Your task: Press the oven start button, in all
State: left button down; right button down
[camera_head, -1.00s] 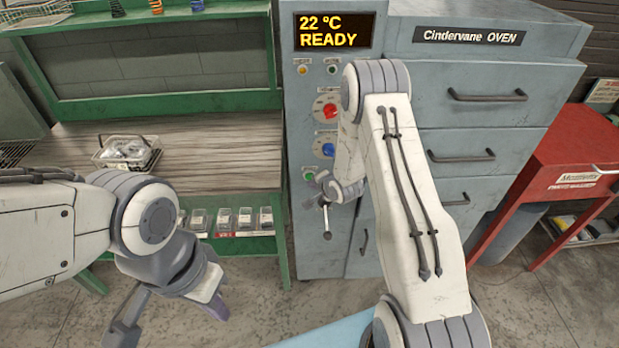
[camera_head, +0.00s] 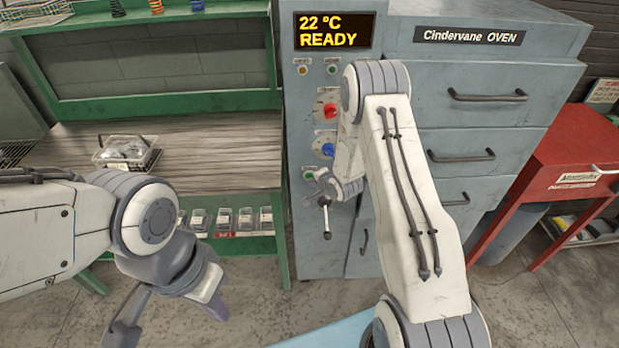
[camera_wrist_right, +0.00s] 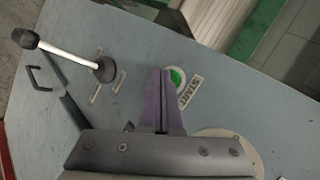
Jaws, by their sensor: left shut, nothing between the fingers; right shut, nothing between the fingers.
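The oven (camera_head: 400,130) has a grey front with a control column, and its display (camera_head: 334,31) reads "22 °C READY". My right gripper (camera_head: 312,182) is shut and empty at the panel, close to the button. In the right wrist view its purple fingertips (camera_wrist_right: 162,73) lie just left of the button; I cannot tell whether they touch the panel. My left gripper (camera_head: 217,307) is shut, low and away from the oven.
A red dial (camera_head: 330,110) and a blue dial (camera_head: 327,150) sit above the button. A lever (camera_head: 327,222) sticks out below it, and also shows in the right wrist view (camera_wrist_right: 70,55). A green bench (camera_head: 215,150) with a wire basket (camera_head: 127,153) stands left.

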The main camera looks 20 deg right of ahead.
jog(key=shift+w+d, duration=0.1)
jog(key=shift+w, duration=0.25)
dwell(0.8)
jog(key=shift+s, duration=0.15)
jog(key=shift+s+a, duration=0.25)
jog(key=shift+s, duration=0.35)
jog(key=shift+s+a, duration=0.25)
jog(key=shift+s, duration=0.55)
jog(key=shift+s+a, duration=0.2)
jog(key=shift+s, duration=0.6)
jog(key=shift+s+a, duration=0.25)
jog(key=shift+s, duration=0.55)
